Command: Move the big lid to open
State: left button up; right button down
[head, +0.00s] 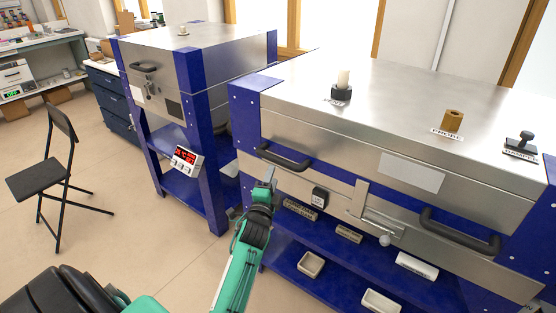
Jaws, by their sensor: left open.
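The big lid (345,105) is the wide brushed-metal top of the large kiln on the right, and it lies shut on the kiln body. Its front carries a black bar handle on the left (284,157) and another on the right (458,233). My left gripper (266,181) is open in front of the kiln, just below the left handle. It appears empty, and I cannot tell whether it touches the kiln front. A latch (380,224) with a round knob sits on the front between the handles. My right gripper is not in view.
A white candle-like piece (342,85), a brass block (452,121) and a black stamp-like piece (521,143) stand on the lid. A black folding chair (50,172) stands on open floor.

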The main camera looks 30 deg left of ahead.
aim_at(277, 163)
pick_arm(q)
jog(key=x, duration=0.8)
jog(key=shift+p, duration=0.3)
jog(key=shift+w+a, duration=0.1)
jog(key=shift+w, duration=0.2)
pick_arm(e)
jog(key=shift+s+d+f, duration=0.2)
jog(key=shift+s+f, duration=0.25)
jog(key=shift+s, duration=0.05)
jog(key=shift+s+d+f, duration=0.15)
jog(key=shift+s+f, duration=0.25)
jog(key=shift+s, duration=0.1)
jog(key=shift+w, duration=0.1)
pick_arm(q)
grip_shut()
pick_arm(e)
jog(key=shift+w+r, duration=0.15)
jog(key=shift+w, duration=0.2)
